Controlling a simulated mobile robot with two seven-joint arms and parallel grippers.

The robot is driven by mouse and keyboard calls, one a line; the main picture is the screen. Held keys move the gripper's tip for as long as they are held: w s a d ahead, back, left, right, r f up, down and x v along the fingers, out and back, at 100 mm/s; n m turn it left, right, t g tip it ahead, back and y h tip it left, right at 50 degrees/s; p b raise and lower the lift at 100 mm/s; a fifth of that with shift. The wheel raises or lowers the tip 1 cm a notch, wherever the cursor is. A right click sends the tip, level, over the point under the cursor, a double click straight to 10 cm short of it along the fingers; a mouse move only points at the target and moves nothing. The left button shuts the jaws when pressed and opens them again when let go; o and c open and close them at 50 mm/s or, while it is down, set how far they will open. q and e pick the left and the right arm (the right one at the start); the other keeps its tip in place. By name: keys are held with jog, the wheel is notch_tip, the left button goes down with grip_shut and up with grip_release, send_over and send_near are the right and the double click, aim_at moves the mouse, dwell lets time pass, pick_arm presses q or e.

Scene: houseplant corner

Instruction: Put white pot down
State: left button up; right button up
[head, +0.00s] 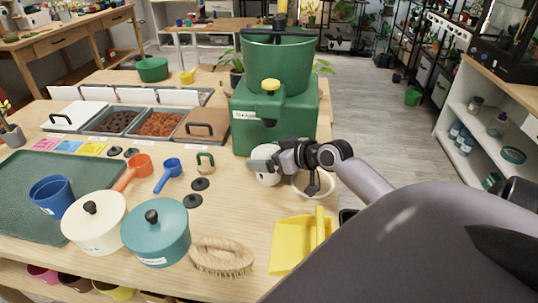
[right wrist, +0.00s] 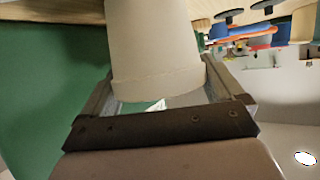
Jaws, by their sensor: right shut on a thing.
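The white pot (head: 268,179) shows in the head view just in front of the green machine, mostly hidden by my right gripper (head: 270,163). In the right wrist view the pot (right wrist: 155,45) is a plain, off-white tapered shape between the fingers of my right gripper (right wrist: 160,88), which is shut on it. The pot is close over the wooden table (head: 235,215); I cannot tell whether its underside touches the top. My left gripper is not in view.
The green machine (head: 275,122) stands right behind the pot. A thin pale ring (head: 318,193) lies to the right. A yellow dustpan (head: 293,245), a brush (head: 222,256), a teal lidded pot (head: 156,236) and black discs (head: 193,200) are nearer. Bare table lies between them.

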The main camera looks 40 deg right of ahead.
jog(key=shift+f, duration=0.2)
jog(key=o, duration=1)
jog(key=shift+r, duration=0.25)
jog(key=shift+s, duration=0.25)
jog(key=v, duration=1.1)
jog(key=shift+s+d+r, duration=0.1)
jog(key=shift+s+r, duration=0.05)
jog(key=shift+s, duration=0.1)
